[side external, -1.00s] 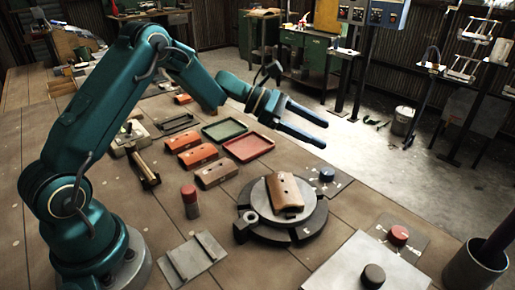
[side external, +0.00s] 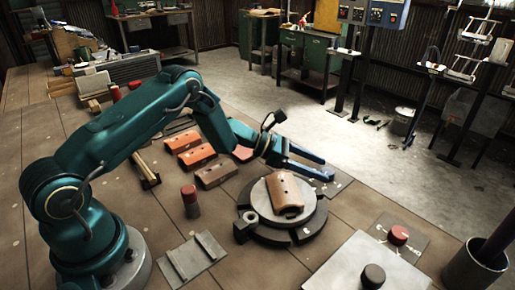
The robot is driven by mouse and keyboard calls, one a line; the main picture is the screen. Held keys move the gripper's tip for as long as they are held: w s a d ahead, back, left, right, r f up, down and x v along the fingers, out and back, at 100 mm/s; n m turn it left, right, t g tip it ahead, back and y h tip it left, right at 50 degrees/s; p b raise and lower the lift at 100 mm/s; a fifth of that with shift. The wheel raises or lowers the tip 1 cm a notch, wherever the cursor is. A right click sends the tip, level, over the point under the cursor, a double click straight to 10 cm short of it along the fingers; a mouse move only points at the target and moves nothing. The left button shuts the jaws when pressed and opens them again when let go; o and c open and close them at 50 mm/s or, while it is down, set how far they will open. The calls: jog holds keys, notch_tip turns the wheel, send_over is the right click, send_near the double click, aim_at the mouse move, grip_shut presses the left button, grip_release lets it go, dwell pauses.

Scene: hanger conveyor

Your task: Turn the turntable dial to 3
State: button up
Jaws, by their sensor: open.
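The turntable (side external: 310,218) is a dark round base with a grey disc, and a tan tile-like piece (side external: 286,190) lies on it. Just behind it on the right is a dark plate (side external: 342,186) with pale marks; the small blue knob on this plate is hidden behind my fingers. My gripper (side external: 322,171) is open, its fingers pointing right, at or above that knob. I cannot tell whether they touch it. A red knob (side external: 398,233) on a marked grey plate stands at the right. No dial number is readable.
A black knob (side external: 373,275) sits on a pale panel (side external: 345,265) at the front. A red-capped cylinder (side external: 190,200) and a grey slotted plate (side external: 192,258) stand left of the turntable. A dark bin (side external: 475,265) is at the right edge.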

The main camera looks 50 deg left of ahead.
jog(key=shift+x, duration=0.9)
jog(key=shift+c, duration=0.3)
grip_shut()
jog(key=shift+w+r+m+g+h, duration=0.1)
jog(key=shift+m+g+h, duration=0.3)
jog(key=shift+m+g, duration=0.15)
jog(key=shift+w+r+m+g+h, duration=0.1)
jog(key=shift+w+m+g+h, duration=0.05)
jog(key=shift+m+g+h, duration=0.35)
jog(key=shift+a+m+g, duration=0.1)
jog(key=shift+m+g, duration=0.45)
jog(key=shift+s+f, duration=0.1)
jog(key=shift+o, duration=0.3)
grip_release()
